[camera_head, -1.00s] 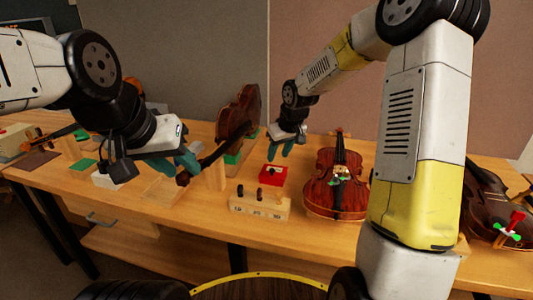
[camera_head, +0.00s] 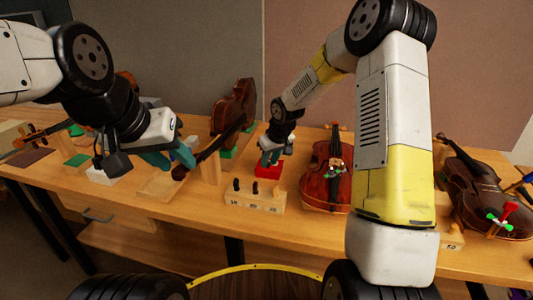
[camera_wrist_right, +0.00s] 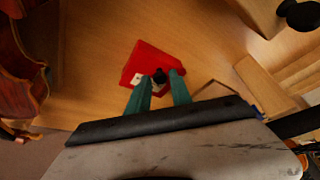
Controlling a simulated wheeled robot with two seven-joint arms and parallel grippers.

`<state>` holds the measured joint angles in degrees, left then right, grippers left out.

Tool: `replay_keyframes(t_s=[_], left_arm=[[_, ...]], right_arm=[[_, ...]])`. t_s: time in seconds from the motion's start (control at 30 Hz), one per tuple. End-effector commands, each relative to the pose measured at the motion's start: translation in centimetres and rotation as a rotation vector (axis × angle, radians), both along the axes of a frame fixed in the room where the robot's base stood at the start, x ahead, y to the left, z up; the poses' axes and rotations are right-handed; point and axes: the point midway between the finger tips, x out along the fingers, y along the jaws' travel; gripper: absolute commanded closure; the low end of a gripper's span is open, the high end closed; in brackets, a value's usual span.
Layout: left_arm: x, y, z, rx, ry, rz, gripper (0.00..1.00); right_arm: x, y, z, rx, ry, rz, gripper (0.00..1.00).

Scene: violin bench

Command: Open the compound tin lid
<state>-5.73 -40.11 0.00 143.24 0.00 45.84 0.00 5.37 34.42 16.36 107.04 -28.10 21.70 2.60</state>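The compound tin is a red square box (camera_head: 266,172) on the bench, left of the middle violin. In the right wrist view its red lid (camera_wrist_right: 148,60) carries a small black knob (camera_wrist_right: 160,76). My right gripper (camera_head: 270,157) points down at the tin. In the right wrist view its teal fingers (camera_wrist_right: 161,84) stand apart on either side of the knob, with gaps visible; I cannot tell its exact height over the lid. My left gripper (camera_head: 168,157) is open, with nothing seen between its fingers, above the bench by a violin neck.
A wooden block with dark pegs (camera_head: 255,199) stands just in front of the tin. A violin (camera_head: 326,178) lies right of the tin, another (camera_head: 480,195) further right. A violin body (camera_head: 233,108) stands upright behind, its neck reaching toward my left gripper.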

Motion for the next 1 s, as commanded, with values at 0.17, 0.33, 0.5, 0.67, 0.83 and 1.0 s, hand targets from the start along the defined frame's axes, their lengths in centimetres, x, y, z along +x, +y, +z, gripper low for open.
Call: replay_keyframes(t_s=[0.17,0.33,0.5,0.67,0.83,1.0], left_arm=[[0.0,0.0,0.0,0.0,0.0,0.0,0.64],[0.0,0.0,0.0,0.0,0.0,0.0,0.64],[0.0,0.0,0.0,0.0,0.0,0.0,0.64],[0.0,0.0,0.0,0.0,0.0,0.0,0.64],[0.0,0.0,0.0,0.0,0.0,0.0,0.64],[0.0,0.0,0.0,0.0,0.0,0.0,0.64]], right_arm=[[-0.02,-0.01,0.01,0.0,0.0,0.0,1.0],[-0.03,-0.01,0.02,0.0,0.0,0.0,1.0],[-0.02,-0.02,0.02,0.0,0.001,0.0,1.0],[-0.03,-0.03,0.02,0.0,0.001,0.0,1.0],[-0.04,-0.04,0.02,0.0,0.001,0.0,1.0],[-0.03,-0.04,0.03,0.0,0.001,0.0,1.0]])
